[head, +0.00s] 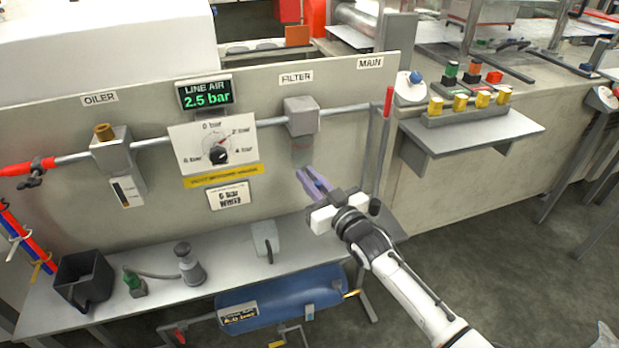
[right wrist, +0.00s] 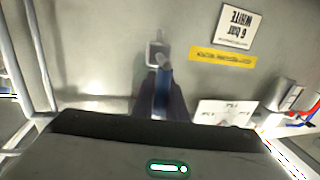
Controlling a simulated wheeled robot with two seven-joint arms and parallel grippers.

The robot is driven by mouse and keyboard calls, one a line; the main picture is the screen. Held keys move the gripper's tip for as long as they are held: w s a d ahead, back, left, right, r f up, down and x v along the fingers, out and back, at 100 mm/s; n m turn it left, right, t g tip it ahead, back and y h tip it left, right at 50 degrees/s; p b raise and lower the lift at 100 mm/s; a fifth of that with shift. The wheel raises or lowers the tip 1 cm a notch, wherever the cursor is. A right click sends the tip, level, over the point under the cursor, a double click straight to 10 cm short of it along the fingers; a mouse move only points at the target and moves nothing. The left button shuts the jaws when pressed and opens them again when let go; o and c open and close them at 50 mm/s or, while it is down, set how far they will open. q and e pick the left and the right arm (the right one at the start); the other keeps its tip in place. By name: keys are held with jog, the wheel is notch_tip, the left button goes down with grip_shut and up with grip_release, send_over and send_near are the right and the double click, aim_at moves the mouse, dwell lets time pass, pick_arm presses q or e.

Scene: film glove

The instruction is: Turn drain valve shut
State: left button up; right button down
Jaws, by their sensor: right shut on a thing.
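The filter (head: 301,117) is a grey block on the pipe, under the FILTER label, with a clear bowl (head: 302,152) below it. My right gripper (head: 311,178) is just below and in front of the bowl. It is shut on a small part at the filter's underside, apparently the drain valve; the fingers hide most of it in the head view. In the right wrist view a narrow bluish piece (right wrist: 163,82) shows between the dark fingers. Whether the valve is open or shut cannot be told. My left gripper is not in view.
The line air display (head: 205,94) reads 2.5 bar above a dial plate (head: 214,143). The shelf (head: 215,262) below holds a black bin (head: 85,280) and small fittings. A blue tank (head: 280,293) lies underneath.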

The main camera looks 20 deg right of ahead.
jog(key=shift+a+n+p, duration=0.2)
jog(key=shift+n+p, duration=0.2)
jog(key=shift+n, duration=0.1)
jog(key=a+f+n+g+h+b, duration=0.1)
jog(key=a+f+n+h, duration=0.2)
jog(key=n, duration=1.1)
jog(key=shift+f+n+g, duration=0.3)
jog(key=shift+f+g, duration=0.1)
jog(key=shift+f, duration=0.7)
jog(key=shift+s, duration=0.1)
